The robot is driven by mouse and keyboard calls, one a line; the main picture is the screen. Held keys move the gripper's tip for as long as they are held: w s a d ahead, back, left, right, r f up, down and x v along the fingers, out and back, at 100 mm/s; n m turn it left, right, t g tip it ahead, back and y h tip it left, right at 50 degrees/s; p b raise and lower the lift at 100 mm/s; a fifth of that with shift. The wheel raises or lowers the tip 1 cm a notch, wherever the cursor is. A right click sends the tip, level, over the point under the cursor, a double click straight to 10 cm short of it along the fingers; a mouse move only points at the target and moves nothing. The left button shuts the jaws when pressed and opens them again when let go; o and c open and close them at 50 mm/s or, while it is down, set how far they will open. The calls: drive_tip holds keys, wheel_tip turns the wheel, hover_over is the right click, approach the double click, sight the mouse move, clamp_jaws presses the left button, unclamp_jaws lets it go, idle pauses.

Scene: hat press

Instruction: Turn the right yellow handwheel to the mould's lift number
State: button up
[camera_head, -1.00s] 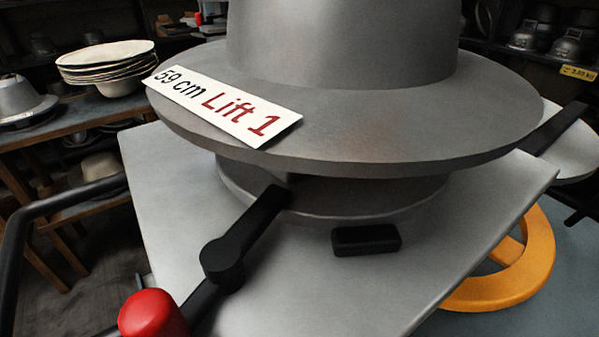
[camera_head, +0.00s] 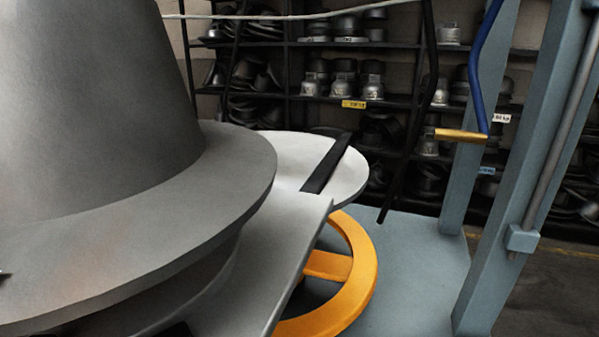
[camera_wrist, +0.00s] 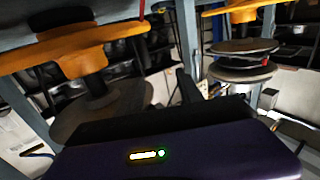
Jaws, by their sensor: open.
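A yellow-orange handwheel (camera_head: 360,283) lies flat, partly hidden under the grey plate, to the right of the mould. I see no number on it. The grey hat-shaped mould (camera_head: 215,185) fills the left of the head view; its lift label is out of view now. My gripper (camera_wrist: 165,140) shows in the wrist view as a dark body with a small green light. It is open; its fingertips are not clear. Two yellow wheel-like parts, one at upper left (camera_wrist: 85,45) and one at upper right (camera_wrist: 245,10), also show there, apart from the gripper body. I cannot tell which is the right handwheel.
A grey plate (camera_head: 262,275) juts out over the handwheel. A white disc (camera_head: 345,175) with a black bar (camera_head: 327,165) lies behind. A blue-grey bed (camera_head: 420,270) and posts (camera_head: 530,170) stand at right, with a blue crank (camera_head: 478,70). Shelves of moulds stand behind.

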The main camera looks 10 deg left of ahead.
drive_tip(key=s+a+r+n+g+y, duration=0.1)
drive_tip(key=s+a+r+n+y, duration=0.2)
drive_tip(key=a+n+y, duration=0.15)
drive_tip(key=s+d+f+m+h+p, duration=0.1)
drive_tip(key=d+f+p, duration=0.3)
drive_tip(key=d, duration=1.2)
drive_tip(key=s+d+f+m+p, duration=0.1)
drive_tip(key=d+f+p, duration=0.35)
drive_tip(key=d, duration=1.15)
drive_tip(key=s+d+m+h+p, duration=0.1)
drive_tip(key=s+d+m+h, duration=0.1)
drive_tip(key=d, duration=0.5)
drive_tip(key=s+d+f+m+h+p, duration=0.1)
drive_tip(key=s+d+m+h, duration=0.1)
drive_tip(key=s+d+h, duration=0.2)
drive_tip(key=s+d+f+m+g+h+p, duration=0.1)
drive_tip(key=s+d+m+h, duration=0.2)
drive_tip(key=s+d, duration=0.5)
drive_tip(key=d+h, duration=0.1)
drive_tip(key=d, duration=0.2)
drive_tip(key=shift+s+d, duration=0.2)
drive_tip(key=shift+d, duration=0.2)
